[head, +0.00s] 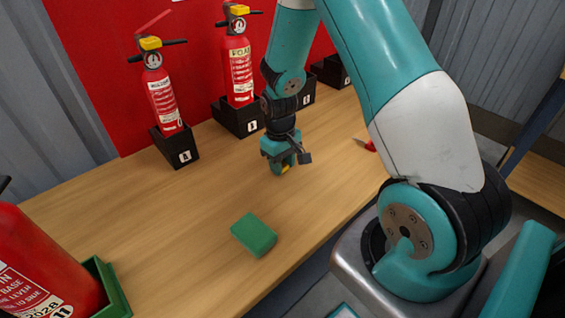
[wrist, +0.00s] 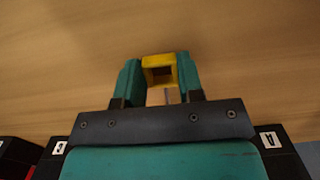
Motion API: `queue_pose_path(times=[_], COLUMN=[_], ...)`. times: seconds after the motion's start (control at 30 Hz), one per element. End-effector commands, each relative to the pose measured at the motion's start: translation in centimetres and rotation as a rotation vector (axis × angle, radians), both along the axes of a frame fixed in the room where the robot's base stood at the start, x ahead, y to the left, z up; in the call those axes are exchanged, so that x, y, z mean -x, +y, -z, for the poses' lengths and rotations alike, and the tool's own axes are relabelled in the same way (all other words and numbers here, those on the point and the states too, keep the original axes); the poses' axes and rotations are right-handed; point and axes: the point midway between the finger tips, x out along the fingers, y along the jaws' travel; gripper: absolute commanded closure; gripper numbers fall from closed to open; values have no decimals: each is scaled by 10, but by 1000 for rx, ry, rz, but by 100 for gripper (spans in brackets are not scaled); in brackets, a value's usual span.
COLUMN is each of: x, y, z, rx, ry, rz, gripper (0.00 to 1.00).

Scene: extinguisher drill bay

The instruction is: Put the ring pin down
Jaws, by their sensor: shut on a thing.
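My gripper (head: 281,160) points down over the wooden table (head: 180,235), in front of the black holders. In the wrist view its two teal fingers (wrist: 158,82) are shut on the ring pin (wrist: 159,58). The ring pin has a yellow square loop with a dark opening, and a pale thin piece shows below it. In the head view only a small bit of yellow (head: 286,168) shows at the fingertips. The pin looks close to the tabletop, but I cannot tell whether it touches.
A green block (head: 254,234) lies nearer. A large red extinguisher (head: 45,275) stands in a green holder (head: 108,284) at left. A small red item (head: 371,146) lies right.

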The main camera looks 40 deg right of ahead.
Motion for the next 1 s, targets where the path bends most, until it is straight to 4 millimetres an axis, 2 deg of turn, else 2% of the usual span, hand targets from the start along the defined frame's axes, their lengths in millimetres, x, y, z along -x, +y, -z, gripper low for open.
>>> queue_pose_path(times=[0.13, 0.17, 0.27, 0.53, 0.67, 1.0], x=[0, 0, 0, 0, -1, -6], y=[0, 0, 0, 0, 0, 0], z=[3, 4, 3, 2, -8, -79], rx=[0, 0, 0, 0, 1, 2], ry=[0, 0, 0, 0, -4, -6], rz=[0, 0, 0, 0, 0, 0], gripper=[94, 63, 40, 40, 40, 40])
